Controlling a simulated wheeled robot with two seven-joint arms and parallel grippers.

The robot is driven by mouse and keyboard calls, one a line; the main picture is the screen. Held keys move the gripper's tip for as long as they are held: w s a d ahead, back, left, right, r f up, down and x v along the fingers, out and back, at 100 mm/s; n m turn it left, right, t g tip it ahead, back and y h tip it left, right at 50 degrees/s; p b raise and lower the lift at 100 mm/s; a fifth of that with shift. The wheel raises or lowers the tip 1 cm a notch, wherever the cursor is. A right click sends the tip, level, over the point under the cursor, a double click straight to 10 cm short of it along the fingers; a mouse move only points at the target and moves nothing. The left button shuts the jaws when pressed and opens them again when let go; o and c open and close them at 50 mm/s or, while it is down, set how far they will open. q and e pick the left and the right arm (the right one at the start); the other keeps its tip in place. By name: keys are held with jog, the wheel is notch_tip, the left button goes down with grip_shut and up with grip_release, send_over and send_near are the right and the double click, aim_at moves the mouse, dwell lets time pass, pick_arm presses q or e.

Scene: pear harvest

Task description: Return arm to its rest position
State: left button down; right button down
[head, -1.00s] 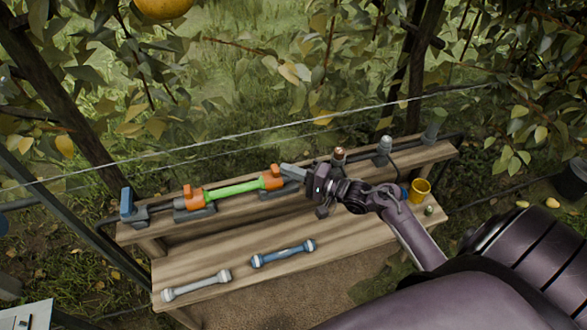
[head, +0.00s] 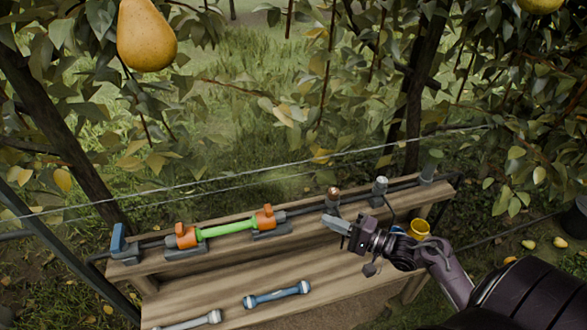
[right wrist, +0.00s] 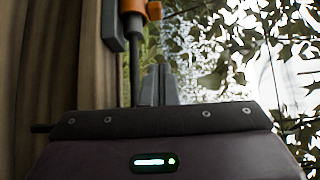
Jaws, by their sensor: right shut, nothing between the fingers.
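My right gripper (head: 335,226) is in the head view over the right part of the wooden bench, with its arm coming in from the lower right. Its fingers are shut with nothing between them, and they also show close together in the right wrist view (right wrist: 158,85). The fingertips are to the right of the green tube (head: 228,228) and its orange valve handles (head: 264,217), apart from them. An orange handle also shows at the top of the right wrist view (right wrist: 154,10). My left gripper is not in view.
A blue-handled part (head: 119,238) stands at the bench's left end. A blue tube (head: 277,295) and a grey tube (head: 190,321) lie on the lower shelf. A thin wire crosses behind the bench; a pear (head: 147,34) hangs at upper left.

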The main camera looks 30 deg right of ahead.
jog(key=s+a+f+n+g+h, duration=0.2)
jog(key=s+f, duration=0.2)
jog(key=f, duration=0.6)
jog(key=s+a+f+n+g+h, duration=0.2)
jog(key=s+f+g, duration=0.15)
jog(key=f, duration=0.75)
jog(key=s+a+f+n+g+h, duration=0.15)
jog(key=s+f, duration=0.25)
jog(key=f, duration=0.6)
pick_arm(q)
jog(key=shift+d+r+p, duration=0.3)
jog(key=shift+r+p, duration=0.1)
pick_arm(e)
jog(key=s+a+f+n+g+h, duration=0.1)
jog(key=s+a+f+n+g, duration=0.1)
jog(key=s, duration=0.5)
jog(key=s+a+f+n+g+h, duration=0.1)
jog(key=s+f+n+g, duration=0.2)
jog(key=s+f, duration=0.3)
jog(key=s+a+f+n+g+h, duration=0.1)
jog(key=s+f+n, duration=0.3)
jog(key=s, duration=0.6)
jog(key=shift+a+f+g+h, duration=0.25)
jog(key=shift+a+g+h, duration=0.1)
jog(key=shift+a+g, duration=0.45)
